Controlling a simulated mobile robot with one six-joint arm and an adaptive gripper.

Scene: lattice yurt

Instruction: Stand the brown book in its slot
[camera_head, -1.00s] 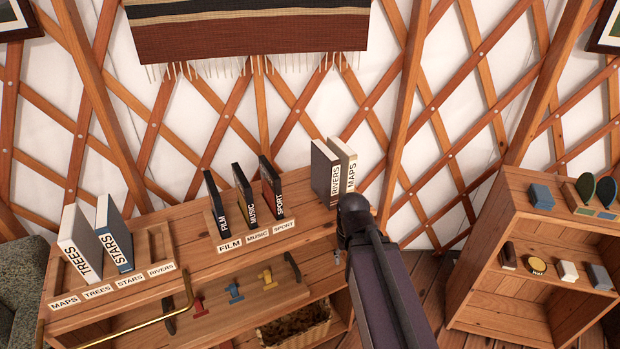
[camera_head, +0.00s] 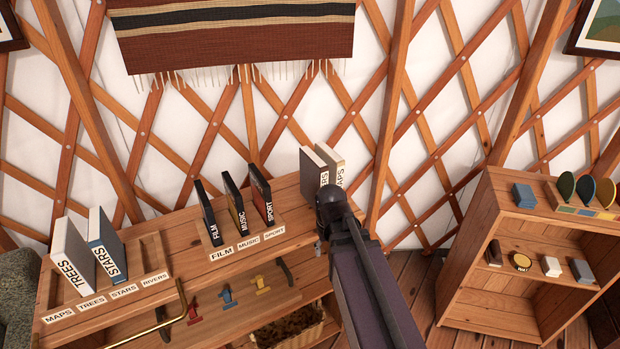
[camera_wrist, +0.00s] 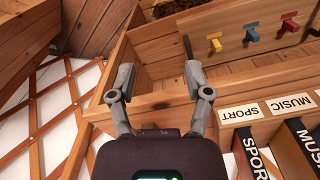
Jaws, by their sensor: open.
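Two books stand upright together at the right end of the shelf top: a grey RIVERS book (camera_head: 311,170) and a MAPS book (camera_head: 333,158) with a pale spine and taupe cover. Neither is plainly brown; MAPS comes nearest. My arm hides their lower parts. The left rack (camera_head: 154,252) has labels MAPS, TREES, STARS, RIVERS; a pale TREES book (camera_head: 72,258) and a blue STARS book (camera_head: 104,243) stand in it. My gripper (camera_wrist: 158,76) is open and empty in the wrist view, near the shelf's wooden edge; the head view hides its fingers.
A second rack (camera_head: 275,231) holds dark FILM, MUSIC and SPORT books, between the left rack and the loose pair. Coloured pegs (camera_head: 228,295) and a brass rail (camera_head: 150,328) are at the shelf's front. Another shelf unit (camera_head: 480,250) with small objects stands right.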

